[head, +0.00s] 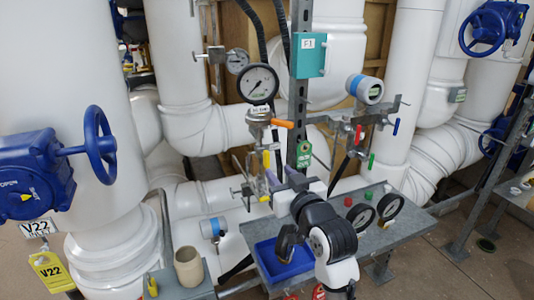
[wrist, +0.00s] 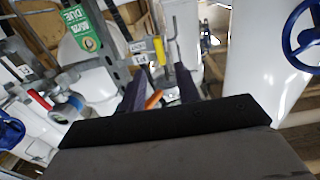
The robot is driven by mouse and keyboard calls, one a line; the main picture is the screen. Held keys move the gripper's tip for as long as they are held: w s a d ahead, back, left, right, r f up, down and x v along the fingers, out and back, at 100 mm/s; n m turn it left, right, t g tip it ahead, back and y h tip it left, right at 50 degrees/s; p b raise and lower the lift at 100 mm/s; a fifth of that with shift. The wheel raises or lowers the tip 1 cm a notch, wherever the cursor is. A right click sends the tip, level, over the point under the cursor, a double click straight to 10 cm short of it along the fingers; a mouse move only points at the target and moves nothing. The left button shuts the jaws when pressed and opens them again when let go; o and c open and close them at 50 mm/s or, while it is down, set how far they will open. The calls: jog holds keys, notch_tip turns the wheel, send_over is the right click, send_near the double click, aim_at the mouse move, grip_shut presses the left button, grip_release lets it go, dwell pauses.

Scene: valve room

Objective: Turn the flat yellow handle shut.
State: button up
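The flat yellow handle (head: 266,160) stands upright on the small valve piping below the large round gauge. In the wrist view the yellow handle (wrist: 159,50) shows just past the fingertips, roughly between them. My gripper (head: 284,178) is just to the right of and below the handle, with its two dark purple fingers apart. In the wrist view my gripper (wrist: 160,85) is open with nothing clearly held. I cannot tell whether a finger touches the handle.
An orange handle (head: 283,123) sticks out just above; it also shows low between the fingers in the wrist view (wrist: 153,98). A green tag (head: 304,153) hangs on the metal post close to the right. A blue tray (head: 284,260) sits on the grey bench below.

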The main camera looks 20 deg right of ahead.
aim_at(268, 159)
jog(key=w+p, duration=0.1)
jog(key=w, duration=0.3)
jog(key=w+p, duration=0.1)
jog(key=w, duration=0.2)
jog(key=shift+w+a+r+p, duration=0.15)
jog(key=shift+w+a+p, duration=0.05)
jog(key=shift+w+p, duration=0.15)
jog(key=shift+w, duration=0.55)
grip_shut()
